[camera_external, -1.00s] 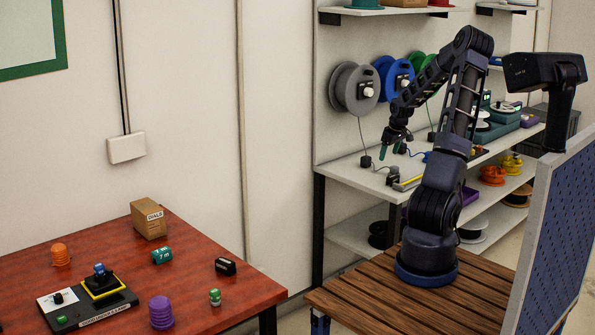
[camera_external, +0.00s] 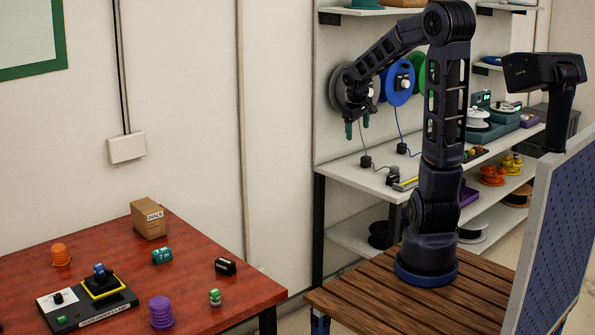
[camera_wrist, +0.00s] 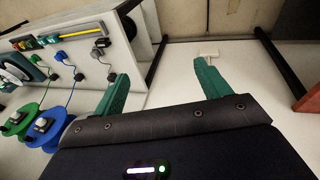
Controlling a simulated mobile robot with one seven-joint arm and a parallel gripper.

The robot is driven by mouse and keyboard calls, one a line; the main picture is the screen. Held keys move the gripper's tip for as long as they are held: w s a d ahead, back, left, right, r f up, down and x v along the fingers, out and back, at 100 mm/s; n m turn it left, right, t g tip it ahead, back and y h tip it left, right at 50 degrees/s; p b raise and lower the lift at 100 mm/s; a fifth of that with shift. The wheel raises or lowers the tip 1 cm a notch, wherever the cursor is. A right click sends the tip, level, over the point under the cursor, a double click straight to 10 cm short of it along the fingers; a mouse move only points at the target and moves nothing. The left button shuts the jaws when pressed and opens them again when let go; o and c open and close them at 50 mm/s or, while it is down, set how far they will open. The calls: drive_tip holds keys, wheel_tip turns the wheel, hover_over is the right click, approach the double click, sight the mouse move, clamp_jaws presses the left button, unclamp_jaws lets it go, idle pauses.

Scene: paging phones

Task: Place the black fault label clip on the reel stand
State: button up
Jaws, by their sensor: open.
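A small black block with a pale marking (camera_external: 225,266), which looks like the fault label clip, lies on the red table near its right edge. It does not show in the wrist view. My gripper (camera_external: 357,126) is open and empty, in the air by the left end of the white reel shelving (camera_external: 345,170), far from the block. Its two green fingers stand apart in the wrist view (camera_wrist: 160,85). The grey reel is partly hidden behind my gripper; the blue reel (camera_external: 398,92) and green reel hang beside it. I cannot tell which part is the reel stand.
The red table (camera_external: 200,240) also holds a cardboard box (camera_external: 148,219), a teal cylinder (camera_external: 162,256), a purple stack (camera_external: 161,312), an orange stack (camera_external: 61,254), a small green item (camera_external: 215,297) and a black device (camera_external: 88,302). A perforated blue panel (camera_external: 560,230) stands at right.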

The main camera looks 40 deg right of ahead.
drive_tip(key=s+a+r+t+y, duration=0.1)
drive_tip(key=s+a+r, duration=0.2)
drive_tip(key=s+a, duration=0.4)
drive_tip(key=s+a+r+t+y, duration=0.1)
drive_tip(key=s+a+r+y, duration=0.1)
drive_tip(key=s+a, duration=0.6)
drive_tip(key=s+r, duration=0.1)
drive_tip(key=s, duration=0.4)
drive_tip(key=shift+m+t, duration=0.3)
